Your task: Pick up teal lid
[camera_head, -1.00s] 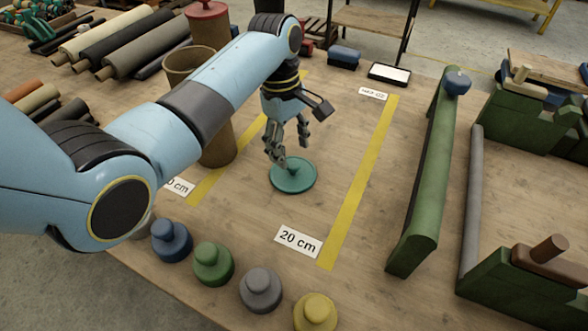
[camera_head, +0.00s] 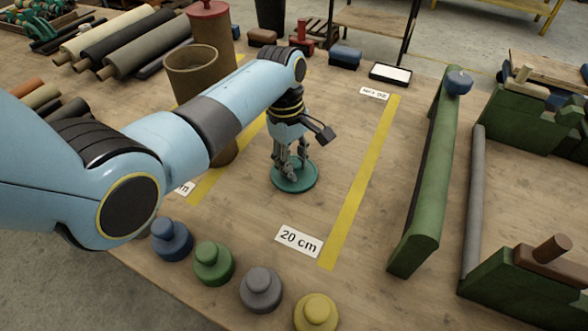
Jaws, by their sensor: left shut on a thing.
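The teal lid (camera_head: 301,184) is a round disc lying on the wooden table between two yellow tape strips. My left gripper (camera_head: 292,173) points straight down over the middle of the lid. Its fingers are shut on the lid's knob, which they mostly hide. The lid appears to rest on the table. My right gripper is not in view.
An open brown tube (camera_head: 191,70) stands behind my left arm. Blue (camera_head: 171,241), green (camera_head: 213,265), grey (camera_head: 261,291) and yellow (camera_head: 316,314) lids line the front edge. A long green bar (camera_head: 427,190) stands to the right.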

